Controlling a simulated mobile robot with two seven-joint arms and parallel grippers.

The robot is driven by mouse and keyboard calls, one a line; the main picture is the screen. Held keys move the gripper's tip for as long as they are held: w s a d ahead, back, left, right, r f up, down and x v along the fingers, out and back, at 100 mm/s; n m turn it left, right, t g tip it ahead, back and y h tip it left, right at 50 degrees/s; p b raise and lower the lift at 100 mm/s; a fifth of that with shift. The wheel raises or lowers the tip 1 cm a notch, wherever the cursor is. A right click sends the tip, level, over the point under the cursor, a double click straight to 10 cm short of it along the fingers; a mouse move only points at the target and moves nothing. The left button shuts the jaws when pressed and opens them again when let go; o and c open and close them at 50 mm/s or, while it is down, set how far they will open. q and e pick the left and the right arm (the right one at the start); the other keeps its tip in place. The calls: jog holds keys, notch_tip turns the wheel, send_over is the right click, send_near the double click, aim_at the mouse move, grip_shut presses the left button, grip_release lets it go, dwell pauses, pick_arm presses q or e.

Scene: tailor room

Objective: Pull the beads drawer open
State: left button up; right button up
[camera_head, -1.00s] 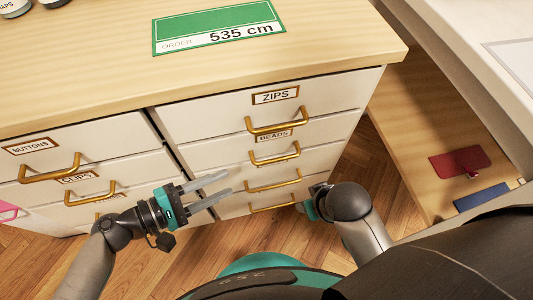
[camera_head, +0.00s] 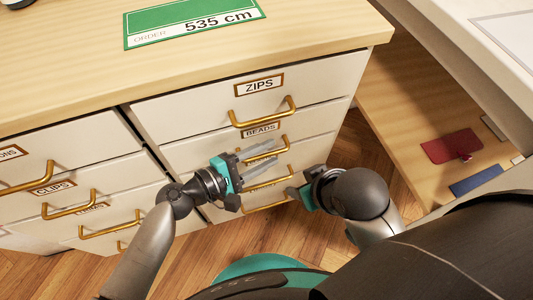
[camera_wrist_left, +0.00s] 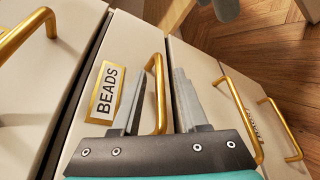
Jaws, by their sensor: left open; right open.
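The beads drawer (camera_head: 196,155) has a white front, flush with its neighbours, below the zips drawer. Its label (camera_head: 260,130) reads BEADS; the label also shows in the left wrist view (camera_wrist_left: 105,92). Its brass handle (camera_wrist_left: 160,98) appears between the two spread fingers of my left gripper (camera_wrist_left: 164,78) in that view. In the head view my left gripper (camera_head: 274,153) is open in front of this handle, partly covering it. Contact between fingers and handle cannot be told. My right gripper (camera_head: 291,190) is lower right, near the bottom drawers; its fingers are partly hidden.
The zips drawer handle (camera_head: 262,112) juts out just above. Lower drawer handles (camera_wrist_left: 242,112) are close by. A left column of drawers has handles (camera_head: 70,205) too. An open wooden shelf (camera_head: 400,120) with red and blue pieces stands at right.

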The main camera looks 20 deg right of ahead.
pick_arm(q)
jog(key=shift+w+d, duration=0.1)
jog(key=shift+d, duration=0.05)
grip_shut()
dwell(0.4)
dwell(1.0)
